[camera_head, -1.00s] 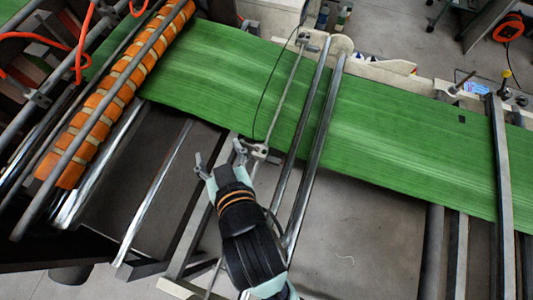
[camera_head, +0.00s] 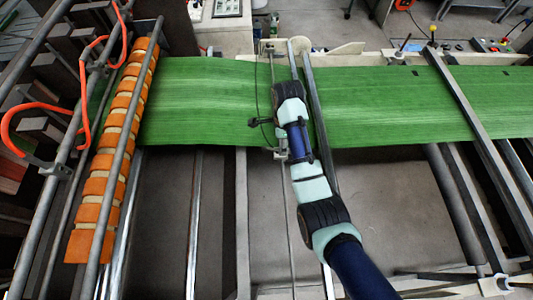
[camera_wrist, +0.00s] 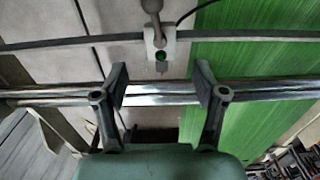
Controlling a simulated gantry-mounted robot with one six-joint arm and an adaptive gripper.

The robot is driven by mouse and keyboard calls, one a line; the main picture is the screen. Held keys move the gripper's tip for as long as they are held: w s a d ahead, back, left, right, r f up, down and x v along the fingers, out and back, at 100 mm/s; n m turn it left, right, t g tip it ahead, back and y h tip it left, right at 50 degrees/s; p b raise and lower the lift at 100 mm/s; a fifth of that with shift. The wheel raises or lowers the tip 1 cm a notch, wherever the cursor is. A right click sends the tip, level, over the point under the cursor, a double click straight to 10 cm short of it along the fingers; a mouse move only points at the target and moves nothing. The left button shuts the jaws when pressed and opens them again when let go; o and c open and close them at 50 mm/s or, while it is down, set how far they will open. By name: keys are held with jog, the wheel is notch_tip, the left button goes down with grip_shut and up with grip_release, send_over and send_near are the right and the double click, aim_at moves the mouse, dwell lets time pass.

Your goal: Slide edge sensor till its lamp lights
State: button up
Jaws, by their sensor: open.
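The edge sensor (camera_wrist: 160,44) is a small pale block on a thin cross rod (camera_wrist: 70,41), in the upper middle of the wrist view. A small round green spot shows on its face; I cannot tell whether it is a lit lamp. The sensor lies beside the edge of the green web (camera_wrist: 250,60). My gripper (camera_wrist: 162,84) is open and empty, its two fingers apart below the sensor in the picture, not touching it. In the head view my gripper (camera_head: 266,137) is by the near edge of the web (camera_head: 200,105), and my arm partly hides the sensor area.
Bright metal bars (camera_wrist: 50,97) run beneath my fingers, parallel to the cross rod. A roller with orange bands (camera_head: 115,150) and orange hoses (camera_head: 85,100) stand at the left. A dark cable (camera_wrist: 188,12) runs from the sensor. Another crossbar (camera_head: 465,110) spans the web at right.

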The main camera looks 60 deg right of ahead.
notch_tip(320, 180, down, 8)
jog(key=shift+r+b, duration=0.15)
jog(key=shift+b, duration=0.15)
grip_shut()
